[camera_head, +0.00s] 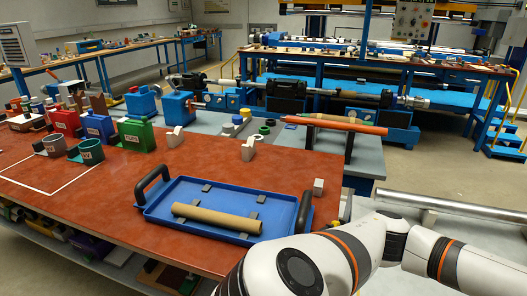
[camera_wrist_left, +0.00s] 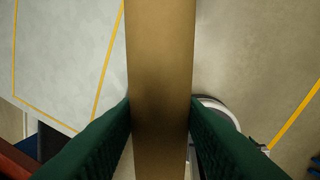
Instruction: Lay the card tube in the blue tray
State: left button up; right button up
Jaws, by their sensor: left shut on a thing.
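In the left wrist view my left gripper (camera_wrist_left: 160,118) has its two dark green pads shut on a brown card tube (camera_wrist_left: 160,60), one pad on each side. The tube runs up the picture, above pale floor with yellow lines. In the head view a brown card tube (camera_head: 217,218) lies lengthwise in the blue tray (camera_head: 231,195), across dark pads. The tray has two black handles and sits at the front of the red table. Neither gripper shows in the head view, so I cannot place the held tube relative to the tray.
A white arm of mine (camera_head: 340,258) crosses the front right, close to the tray's right handle. Green (camera_head: 136,135) and blue bins and cups stand at the table's left. A small grey block (camera_head: 318,187) sits right of the tray. An orange-brown rod (camera_head: 345,124) rests behind.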

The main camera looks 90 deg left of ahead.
aim_at(228, 206)
jog(key=k+j, duration=1)
jog(key=k, duration=0.25)
jog(key=k+j, duration=0.45)
jog(key=k, duration=0.15)
